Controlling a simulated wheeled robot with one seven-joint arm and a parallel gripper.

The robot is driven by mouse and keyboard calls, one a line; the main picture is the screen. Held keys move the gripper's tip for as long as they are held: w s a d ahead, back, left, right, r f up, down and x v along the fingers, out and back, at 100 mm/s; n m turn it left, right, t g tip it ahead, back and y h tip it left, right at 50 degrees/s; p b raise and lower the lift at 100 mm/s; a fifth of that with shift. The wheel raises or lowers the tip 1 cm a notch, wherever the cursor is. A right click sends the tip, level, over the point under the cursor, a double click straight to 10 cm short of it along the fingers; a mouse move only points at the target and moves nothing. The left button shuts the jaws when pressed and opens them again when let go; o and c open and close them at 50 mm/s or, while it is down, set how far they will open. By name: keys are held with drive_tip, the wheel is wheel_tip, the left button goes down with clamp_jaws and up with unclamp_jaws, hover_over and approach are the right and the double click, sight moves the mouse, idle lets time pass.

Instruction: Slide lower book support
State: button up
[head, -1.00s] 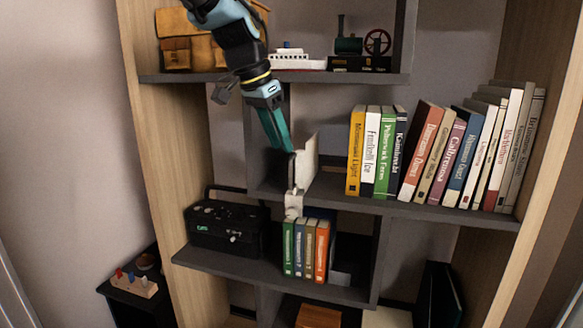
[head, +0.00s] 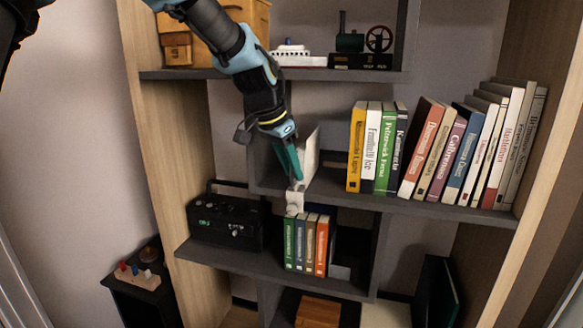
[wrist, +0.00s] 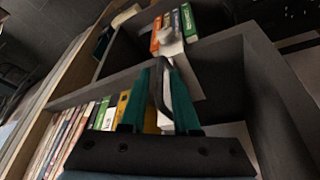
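A white upright panel (head: 307,160) stands on the middle shelf, left of the large books. A small white piece (head: 293,203) shows below it, at the shelf's front edge. In the wrist view, a pale knob-like piece (wrist: 170,45) shows just beyond my fingertips. My gripper (head: 293,172) points down in front of the panel. In the wrist view, its two teal fingers (wrist: 159,72) are apart, with a dark thin strip between them; contact is unclear. Several small books (head: 306,245) stand on the lower shelf. A grey piece (head: 340,271) lies to their right, mostly in shadow.
Several large books (head: 375,150) stand on the middle shelf at the right. A black radio (head: 228,222) sits on the lower shelf left of the small books. A toy ship (head: 292,57) and steam engine (head: 350,42) stand above. Shelf edges are close to my gripper.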

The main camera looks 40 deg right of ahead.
clamp_jaws()
idle(1.1)
